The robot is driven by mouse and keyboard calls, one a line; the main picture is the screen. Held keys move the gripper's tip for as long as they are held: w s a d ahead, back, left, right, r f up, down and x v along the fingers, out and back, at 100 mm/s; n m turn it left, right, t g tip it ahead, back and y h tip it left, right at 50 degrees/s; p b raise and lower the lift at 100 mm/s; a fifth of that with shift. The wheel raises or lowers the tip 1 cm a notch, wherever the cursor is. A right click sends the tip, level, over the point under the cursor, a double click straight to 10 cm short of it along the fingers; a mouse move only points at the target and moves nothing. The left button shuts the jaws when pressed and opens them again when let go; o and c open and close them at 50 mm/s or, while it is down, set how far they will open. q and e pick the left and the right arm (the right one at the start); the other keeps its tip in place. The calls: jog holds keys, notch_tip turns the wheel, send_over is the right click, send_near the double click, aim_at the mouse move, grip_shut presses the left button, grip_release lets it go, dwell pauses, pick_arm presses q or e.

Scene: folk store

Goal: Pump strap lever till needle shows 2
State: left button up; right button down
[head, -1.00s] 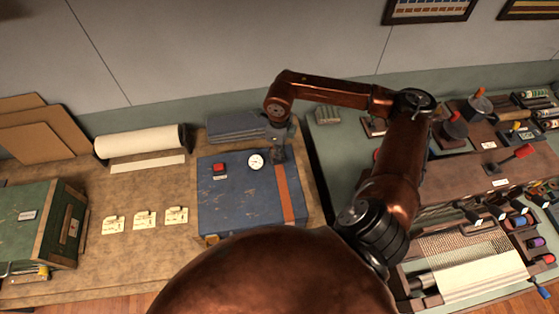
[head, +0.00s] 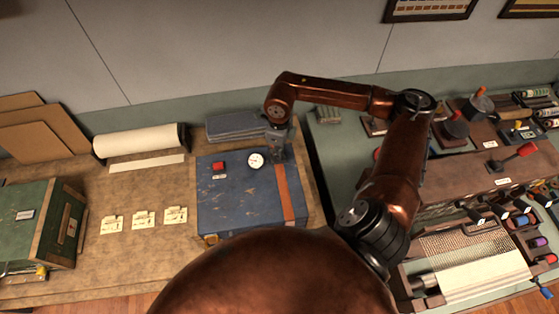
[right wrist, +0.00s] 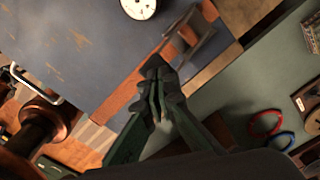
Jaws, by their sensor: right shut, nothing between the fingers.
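A blue case (head: 235,208) lies on the wooden bench with an orange-brown strap (head: 286,198) across its right side. A round white dial (head: 256,160) sits on its top; its needle is too small to read. In the right wrist view, the case (right wrist: 80,40), the strap (right wrist: 128,92) and part of the dial (right wrist: 138,8) show. A grey metal piece (right wrist: 200,45), apparently the strap lever, sits at the strap. My right gripper (head: 279,157) is over the case's far right part. Its fingers (right wrist: 157,78) are shut and empty beside the lever, overlapping the strap; contact is unclear. My left gripper is out of view.
A red button (head: 218,167) is left of the dial. Several paper tags (head: 143,220), a paper roll (head: 140,141) and a green box (head: 30,220) are left. A green-topped bench (head: 335,150) with tools stands right.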

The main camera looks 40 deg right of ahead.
aim_at(280, 162)
jog(key=shift+s+a+f+b, duration=0.1)
jog(key=shift+s+f+b, duration=0.05)
jog(key=shift+f+b, duration=0.85)
jog(key=shift+s+a+f+b, duration=0.15)
jog(key=shift+f+b, duration=0.5)
jog(key=shift+f, duration=0.5)
jog(key=shift+d, duration=0.1)
jog(key=shift+r, duration=0.1)
jog(key=shift+r+p, duration=1.85)
jog(key=shift+r, duration=2.6)
